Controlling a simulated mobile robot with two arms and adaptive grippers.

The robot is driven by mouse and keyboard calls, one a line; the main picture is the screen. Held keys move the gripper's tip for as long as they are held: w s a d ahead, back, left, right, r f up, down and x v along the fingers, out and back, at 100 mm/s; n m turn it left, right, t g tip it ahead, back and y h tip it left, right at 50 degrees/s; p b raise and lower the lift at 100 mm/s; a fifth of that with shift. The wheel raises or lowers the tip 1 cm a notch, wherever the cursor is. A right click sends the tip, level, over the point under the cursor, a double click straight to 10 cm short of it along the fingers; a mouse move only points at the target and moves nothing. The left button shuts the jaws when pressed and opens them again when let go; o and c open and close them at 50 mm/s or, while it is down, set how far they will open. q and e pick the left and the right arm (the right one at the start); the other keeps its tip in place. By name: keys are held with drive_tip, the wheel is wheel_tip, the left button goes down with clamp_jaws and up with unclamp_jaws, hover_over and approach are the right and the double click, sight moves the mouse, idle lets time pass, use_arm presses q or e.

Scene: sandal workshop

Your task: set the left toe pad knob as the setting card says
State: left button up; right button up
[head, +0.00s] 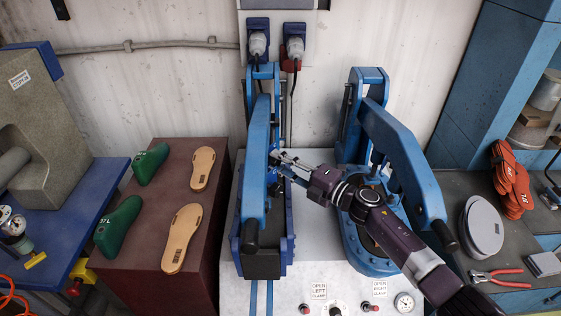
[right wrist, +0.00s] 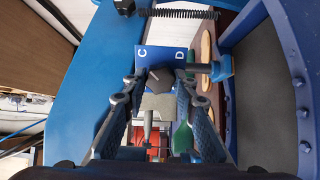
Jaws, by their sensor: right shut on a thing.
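My right gripper (head: 281,164) reaches in from the right to the side of the left blue press (head: 257,150). In the right wrist view, its fingers (right wrist: 160,88) are closed around a dark knob (right wrist: 156,77) in front of a blue plate (right wrist: 165,55) marked C and D. The fingers cover part of the knob and plate, so I cannot tell which mark the knob points to. I cannot make out a setting card. My left gripper is not in view.
The right press (head: 375,225) stands under my right arm. A brown block (head: 150,265) at left carries green lasts (head: 119,226) and tan insoles (head: 183,238). The front panel (head: 255,298) has labels, buttons and a gauge (head: 404,302). Red pliers (head: 500,278) lie at right.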

idle(0.3)
drive_tip(key=o, duration=1.2)
drive_tip(key=shift+c, duration=0.2)
drive_tip(key=v, duration=0.7)
drive_tip(key=shift+s+d, duration=0.2)
drive_tip(key=shift+d, duration=0.05)
drive_tip(key=shift+m+t, duration=0.3)
